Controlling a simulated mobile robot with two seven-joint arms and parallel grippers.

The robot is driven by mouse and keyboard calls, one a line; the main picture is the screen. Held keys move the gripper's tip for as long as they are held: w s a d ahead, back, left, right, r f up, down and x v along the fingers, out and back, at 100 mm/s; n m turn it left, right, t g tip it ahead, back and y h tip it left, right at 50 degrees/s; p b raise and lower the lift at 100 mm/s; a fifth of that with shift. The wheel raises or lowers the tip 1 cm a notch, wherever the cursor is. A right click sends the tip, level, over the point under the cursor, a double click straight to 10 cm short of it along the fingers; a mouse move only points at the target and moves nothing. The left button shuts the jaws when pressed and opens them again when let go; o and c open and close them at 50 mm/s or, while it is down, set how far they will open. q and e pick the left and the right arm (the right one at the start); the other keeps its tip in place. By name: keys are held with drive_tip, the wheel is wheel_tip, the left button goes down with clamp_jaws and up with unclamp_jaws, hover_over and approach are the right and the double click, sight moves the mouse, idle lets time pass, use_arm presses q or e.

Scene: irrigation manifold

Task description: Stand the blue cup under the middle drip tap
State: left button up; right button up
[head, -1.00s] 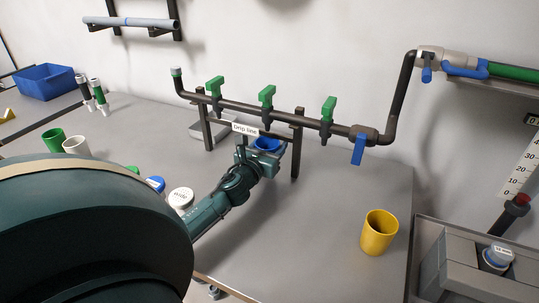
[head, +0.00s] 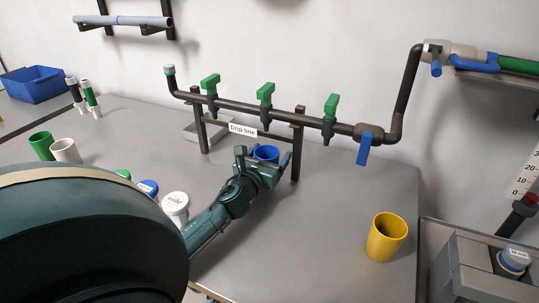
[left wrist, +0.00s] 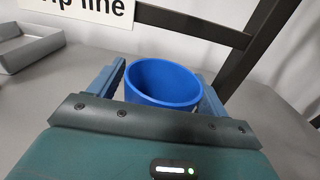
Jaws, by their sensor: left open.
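The blue cup (head: 266,154) stands upright under the drip line, roughly below the middle drip tap (head: 265,97) with its green handle. My left gripper (head: 263,158) is open, with one finger on each side of the cup. The left wrist view shows the cup (left wrist: 162,82) between the spread fingers, its lower part hidden behind the gripper body. I cannot tell whether a finger still touches it. The cup's inside looks empty. My right gripper is not in view.
The dark drip line frame (head: 297,150) has posts either side of the cup, the right one close to my gripper. A yellow cup (head: 387,238) stands at right front. Green (head: 41,146) and white cups (head: 66,151) stand at left. A grey tray (head: 204,133) lies behind the frame.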

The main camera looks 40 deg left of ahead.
use_arm(q)
drive_tip(key=shift+r, duration=0.15)
drive_tip(key=v, duration=1.2)
drive_tip(key=shift+a, duration=0.1)
